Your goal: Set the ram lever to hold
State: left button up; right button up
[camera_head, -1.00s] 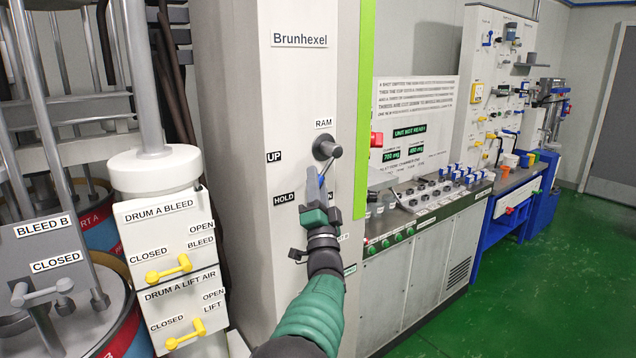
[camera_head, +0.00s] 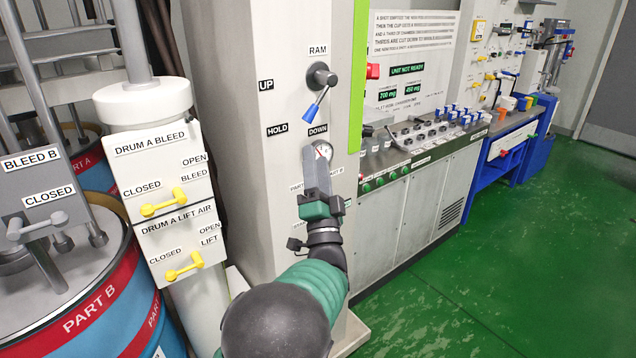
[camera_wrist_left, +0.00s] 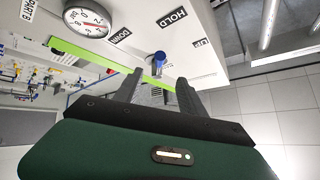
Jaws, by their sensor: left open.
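The ram lever (camera_head: 321,91) is on the white panel under the RAM label. Its blue handle points down and slightly left, its tip just above the DOWN label (camera_head: 317,129) and right of the HOLD label (camera_head: 278,130). The UP label (camera_head: 265,85) is higher on the left. My left gripper (camera_head: 317,146) is open and empty below the handle, its fingers over part of a round gauge. In the left wrist view the blue handle (camera_wrist_left: 160,59) shows beyond the gap between my left fingers (camera_wrist_left: 157,88), apparently untouched. My right gripper is out of view.
Yellow valve levers for drum A bleed (camera_head: 164,203) and lift air (camera_head: 185,267) are at left. A red-and-blue drum (camera_head: 90,310) stands at lower left. A control bench (camera_head: 410,190) runs along the right. The green floor (camera_head: 500,270) is clear.

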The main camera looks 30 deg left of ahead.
pick_arm(q)
jog(key=shift+v, duration=1.85)
jog(key=shift+c, duration=0.2)
